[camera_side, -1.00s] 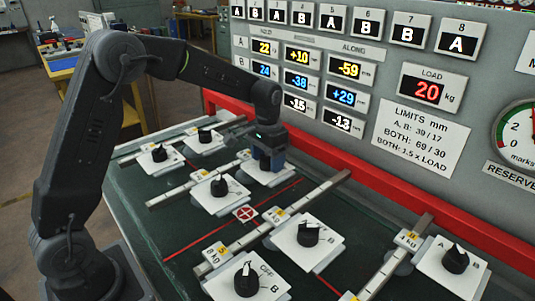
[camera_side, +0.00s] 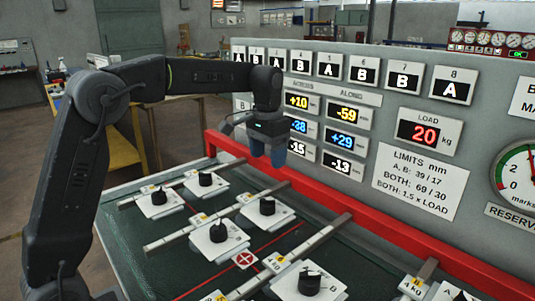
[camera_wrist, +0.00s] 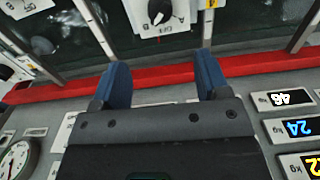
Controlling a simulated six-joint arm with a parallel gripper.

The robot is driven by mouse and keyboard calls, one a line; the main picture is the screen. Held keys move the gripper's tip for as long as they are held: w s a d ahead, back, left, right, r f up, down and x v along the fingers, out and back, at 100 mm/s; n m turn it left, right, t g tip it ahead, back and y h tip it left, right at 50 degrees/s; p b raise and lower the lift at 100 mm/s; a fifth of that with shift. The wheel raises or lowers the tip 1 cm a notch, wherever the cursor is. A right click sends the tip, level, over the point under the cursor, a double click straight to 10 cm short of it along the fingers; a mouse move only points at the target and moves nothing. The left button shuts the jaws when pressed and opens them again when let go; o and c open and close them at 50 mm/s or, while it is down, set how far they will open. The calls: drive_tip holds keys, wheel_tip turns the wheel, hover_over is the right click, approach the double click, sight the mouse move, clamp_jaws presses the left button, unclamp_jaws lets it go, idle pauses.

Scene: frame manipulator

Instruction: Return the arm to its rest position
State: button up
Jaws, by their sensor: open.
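My gripper (camera_side: 268,152) is raised above the far row of knobs, near the red rail and the grey display panel. Its two blue fingers are apart and empty in the wrist view (camera_wrist: 162,82). A black rotary knob (camera_side: 267,206) on a white plate stands below it, clear of the fingers. That plate looks to be the one at the top of the wrist view, with a black knob (camera_wrist: 160,12) ahead of the fingers. My arm is bent, with the forearm about level.
The green board (camera_side: 150,243) carries several knobs on white plates along grey bars. A red rail (camera_side: 400,251) runs along the foot of the panel (camera_side: 330,88) with lit readouts; the load readout (camera_side: 425,133) shows 20 kg. The air above the board is free.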

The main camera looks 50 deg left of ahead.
drive_tip(key=shift+s+r, duration=0.1)
idle(0.3)
drive_tip(key=s+d+r+t, duration=0.2)
drive_tip(key=s, duration=0.5)
drive_tip(key=s+d+r+t, duration=0.1)
drive_tip(key=s+d, duration=0.1)
drive_tip(key=s, duration=0.5)
drive_tip(key=s+f+t, duration=0.1)
drive_tip(key=s+f, duration=0.1)
drive_tip(key=s, duration=0.4)
drive_tip(key=s+d+f+t, duration=0.1)
drive_tip(key=s+f, duration=0.2)
drive_tip(key=s, duration=0.3)
drive_tip(key=shift+s+d+f+t, duration=0.25)
drive_tip(key=shift+d+f+t, duration=0.05)
drive_tip(key=shift+f, duration=0.05)
